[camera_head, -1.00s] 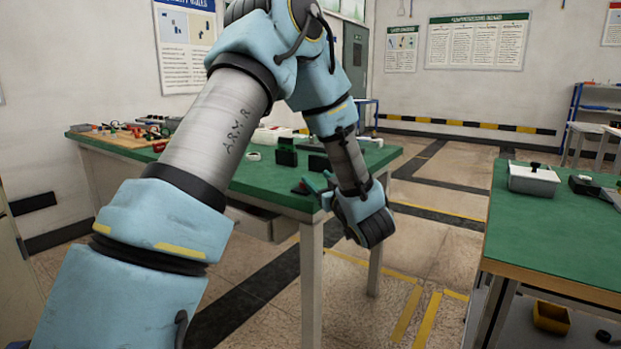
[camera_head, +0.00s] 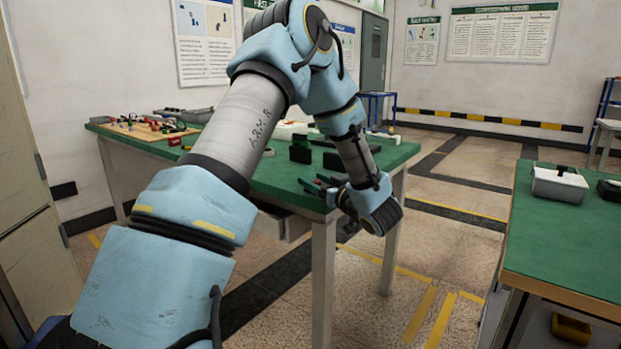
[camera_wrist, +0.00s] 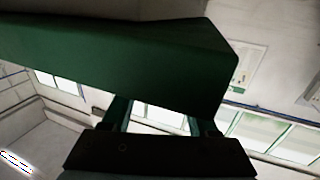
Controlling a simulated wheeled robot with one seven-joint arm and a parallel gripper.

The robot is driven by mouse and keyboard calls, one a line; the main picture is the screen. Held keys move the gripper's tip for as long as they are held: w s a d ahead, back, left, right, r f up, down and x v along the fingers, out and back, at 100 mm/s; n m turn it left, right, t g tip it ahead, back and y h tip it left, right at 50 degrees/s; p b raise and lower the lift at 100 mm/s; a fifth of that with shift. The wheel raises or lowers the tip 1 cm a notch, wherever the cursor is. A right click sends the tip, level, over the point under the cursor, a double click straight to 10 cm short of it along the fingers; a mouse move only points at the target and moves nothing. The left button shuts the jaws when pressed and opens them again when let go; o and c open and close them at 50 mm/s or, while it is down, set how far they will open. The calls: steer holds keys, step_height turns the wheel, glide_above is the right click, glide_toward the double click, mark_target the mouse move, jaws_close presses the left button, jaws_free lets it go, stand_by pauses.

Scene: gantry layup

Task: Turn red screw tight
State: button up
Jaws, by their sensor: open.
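A wooden board (camera_head: 140,131) with several small red, green and dark parts lies at the far left end of the green table (camera_head: 280,178). Red bits show on it, but they are too small to tell which one is the red screw. My gripper (camera_head: 312,184) is at the table's near right corner, far from the board. It is open, with nothing visible between its fingers. In the wrist view my gripper's fingers (camera_wrist: 162,117) stand apart, and a big dark green slab fills the upper part. No screw shows there.
Dark upright blocks (camera_head: 300,150) and a flat dark piece (camera_head: 348,161) stand on the table near my arm. A grey tray (camera_head: 196,115) is at its back. A second green table (camera_head: 560,235) at right bears a grey box (camera_head: 559,184). Open floor lies between the tables.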

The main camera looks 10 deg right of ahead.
steer(key=shift+x, duration=1.1)
jaws_close()
